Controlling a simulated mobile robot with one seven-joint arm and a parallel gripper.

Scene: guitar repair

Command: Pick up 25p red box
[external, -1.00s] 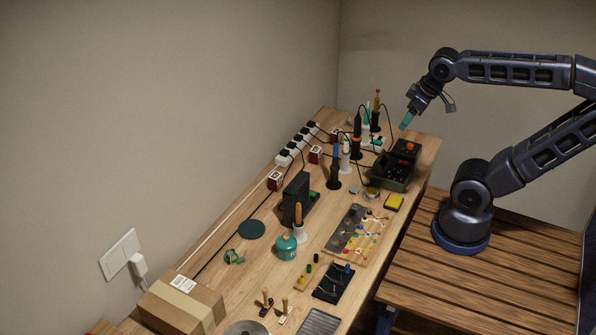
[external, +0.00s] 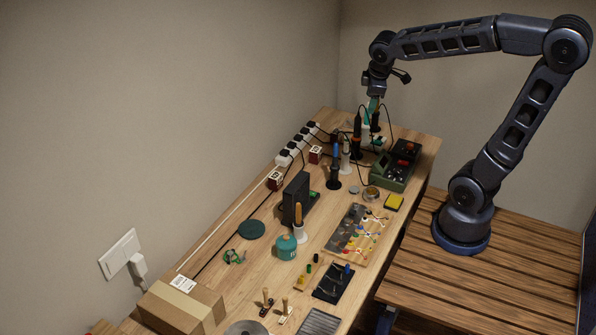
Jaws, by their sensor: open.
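Small dark red boxes with white labels stand along the back of the bench. One red box (external: 275,181) is beside the cable run, and another red box (external: 315,154) stands farther back, near the power strip. Their labels are too small to read, so I cannot tell which is 25p. My gripper (external: 373,104) is open, pointing down above the far end of the bench, over the cluster of soldering tools. It is up and to the right of both red boxes and apart from them. Its teal fingertips are partly lost among the tools.
A white power strip (external: 298,145) with black plugs lies along the wall side. Upright irons, including a blue-handled one (external: 335,165), and loose cables crowd the area below my gripper. A green-black case (external: 396,165) stands at the right edge. The bench's near left holds a cardboard box (external: 180,308).

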